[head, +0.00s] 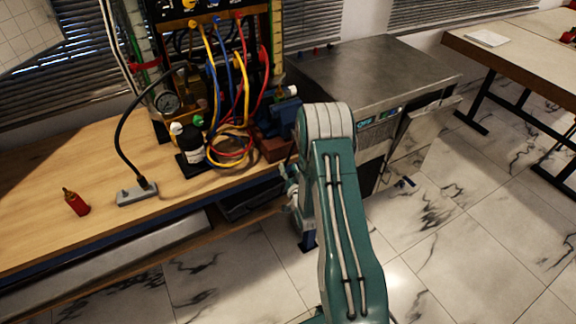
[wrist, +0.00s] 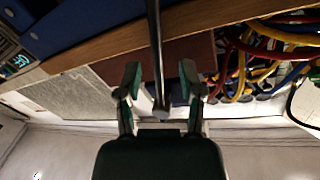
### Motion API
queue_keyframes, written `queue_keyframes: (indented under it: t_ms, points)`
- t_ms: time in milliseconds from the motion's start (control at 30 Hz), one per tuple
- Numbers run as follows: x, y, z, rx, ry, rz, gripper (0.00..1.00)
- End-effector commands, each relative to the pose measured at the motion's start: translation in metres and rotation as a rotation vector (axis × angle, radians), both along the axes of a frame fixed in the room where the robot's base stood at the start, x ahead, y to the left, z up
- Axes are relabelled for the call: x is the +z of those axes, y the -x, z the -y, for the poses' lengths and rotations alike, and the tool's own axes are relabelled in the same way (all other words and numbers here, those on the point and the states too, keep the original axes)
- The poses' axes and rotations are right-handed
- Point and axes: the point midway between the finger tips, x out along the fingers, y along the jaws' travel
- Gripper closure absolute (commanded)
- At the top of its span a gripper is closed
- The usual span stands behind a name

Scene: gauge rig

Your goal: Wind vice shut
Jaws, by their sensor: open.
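The vice (head: 286,108) appears as a blue body at the right end of the wooden bench, partly hidden behind my arm. A reddish-brown block (head: 272,148) sits just below it; it also shows behind the fingers in the wrist view (wrist: 190,56). In the wrist view, a dark bar (wrist: 154,45) with a thicker end runs down between my fingers; it looks like the vice handle. My gripper (wrist: 160,72) is open, one green-tipped finger on each side of the bar, with gaps visible. In the head view the fingertips are hidden by my arm.
Coloured hoses (head: 228,125) hang from the gauge rig left of the vice, near the right finger in the wrist view. A steel cabinet (head: 375,70) stands to the right.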

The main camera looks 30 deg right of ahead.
Motion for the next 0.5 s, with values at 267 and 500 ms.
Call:
queue_keyframes:
  t_ms: [267, 500]
  points:
    - [-0.001, -0.017, 0.007, -0.002, -0.005, -0.001, 0.5]
    - [-0.001, -0.017, 0.006, -0.002, -0.004, -0.001, 0.73]
